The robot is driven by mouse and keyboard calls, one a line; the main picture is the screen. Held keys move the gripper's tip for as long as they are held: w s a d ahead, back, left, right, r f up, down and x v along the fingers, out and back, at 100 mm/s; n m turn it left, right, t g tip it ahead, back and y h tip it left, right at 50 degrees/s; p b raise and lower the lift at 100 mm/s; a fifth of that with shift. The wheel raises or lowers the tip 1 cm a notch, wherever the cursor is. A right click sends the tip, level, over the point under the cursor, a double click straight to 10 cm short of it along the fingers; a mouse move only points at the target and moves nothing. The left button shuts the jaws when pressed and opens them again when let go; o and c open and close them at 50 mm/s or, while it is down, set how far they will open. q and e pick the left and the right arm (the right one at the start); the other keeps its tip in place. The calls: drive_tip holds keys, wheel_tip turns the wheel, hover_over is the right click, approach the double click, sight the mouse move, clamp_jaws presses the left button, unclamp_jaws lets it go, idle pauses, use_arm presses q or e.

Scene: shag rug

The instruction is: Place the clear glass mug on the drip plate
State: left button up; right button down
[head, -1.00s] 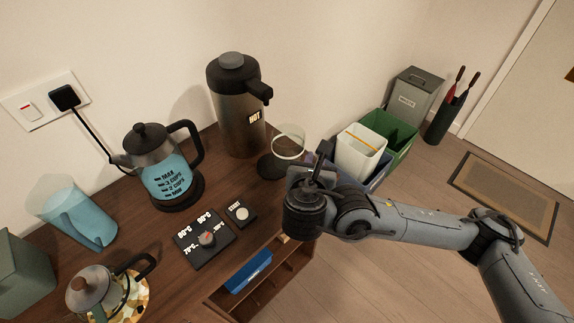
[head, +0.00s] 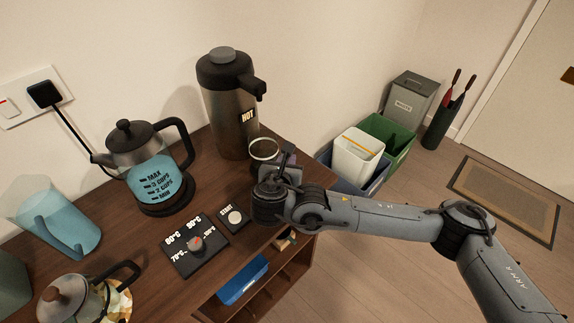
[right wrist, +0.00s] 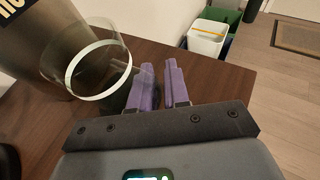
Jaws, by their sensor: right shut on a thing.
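The clear glass mug (head: 264,149) has a pale rim and is beside the spout side of the steel HOT dispenser (head: 230,110). It shows large at the left of the right wrist view (right wrist: 88,72). The black round drip plate (head: 254,167) is at the dispenser's foot, mostly hidden behind the mug and my arm. The mug overlaps the plate in view; I cannot tell whether it touches it. My right gripper (head: 283,160) is shut on the mug at its side, with purple fingers (right wrist: 160,85) in the wrist view. The handle is hard to make out. My left gripper is not in view.
A glass kettle (head: 150,170) with blue water, a blue pitcher (head: 70,225) and a small teapot (head: 75,297) stand left. A temperature dial panel (head: 194,245) and START button (head: 235,218) lie in front. Bins (head: 357,158) stand beyond the counter's right edge.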

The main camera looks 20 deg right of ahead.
drive_tip(key=shift+f, duration=0.3)
drive_tip(key=c, duration=1.1)
unclamp_jaws()
drive_tip(key=shift+r, duration=0.2)
drive_tip(key=shift+s+a+r, duration=0.15)
drive_tip(key=shift+s+a, duration=0.05)
drive_tip(key=shift+s, duration=0.05)
drive_tip(key=p+v, duration=0.3)
drive_tip(key=v, duration=0.8)
drive_tip(key=shift+s, duration=0.15)
